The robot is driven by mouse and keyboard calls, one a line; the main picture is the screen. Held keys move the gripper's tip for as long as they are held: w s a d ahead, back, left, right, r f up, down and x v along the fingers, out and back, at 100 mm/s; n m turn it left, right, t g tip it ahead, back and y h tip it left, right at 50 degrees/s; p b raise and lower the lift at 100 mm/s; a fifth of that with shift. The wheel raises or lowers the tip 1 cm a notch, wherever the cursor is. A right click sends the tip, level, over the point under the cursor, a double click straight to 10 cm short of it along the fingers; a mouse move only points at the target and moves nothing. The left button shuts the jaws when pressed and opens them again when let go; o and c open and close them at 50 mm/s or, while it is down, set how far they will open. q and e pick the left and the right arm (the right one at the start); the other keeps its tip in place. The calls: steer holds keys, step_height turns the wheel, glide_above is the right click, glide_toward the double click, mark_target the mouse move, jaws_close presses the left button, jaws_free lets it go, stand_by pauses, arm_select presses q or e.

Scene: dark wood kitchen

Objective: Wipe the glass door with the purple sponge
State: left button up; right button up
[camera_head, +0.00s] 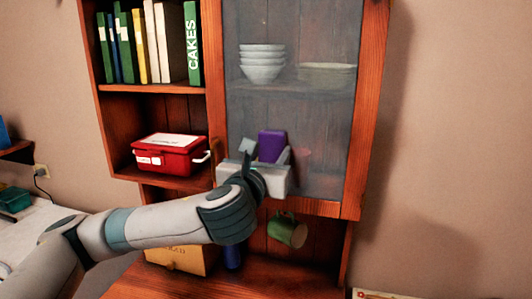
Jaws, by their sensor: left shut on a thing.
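The glass door (300,122) is the wood-framed pane on the right of the upper cabinet and looks closed. Its pane is hazy, with a reddish smudge to the right of my gripper. My left gripper (266,157) is in front of the lower part of the pane, shut on the purple sponge (271,145). The sponge stands upright between the fingers. I cannot tell whether it touches the glass. My left arm comes in from the lower left and hides the bottom left of the door. My right gripper is out of view.
Behind the glass are stacked white bowls (262,64) and plates (327,74). Open shelves at left hold books (150,44) and a red box (170,153). Below the door are a green mug (287,231) and a yellow box (180,259), close beneath my arm.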

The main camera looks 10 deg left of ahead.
mark_target(301, 150)
arm_select(q)
steer(key=shift+d, duration=1.3)
steer(key=shift+d, duration=0.15)
steer(key=shift+d+p, duration=0.5)
steer(key=shift+d, duration=1.2)
steer(key=shift+s, duration=0.2)
steer(key=shift+s+a+p, duration=0.15)
steer(key=shift+s+p, duration=0.4)
steer(key=shift+s, duration=2.35)
steer(key=shift+s, duration=0.1)
steer(key=s, duration=0.2)
steer(key=shift+s+p, duration=0.35)
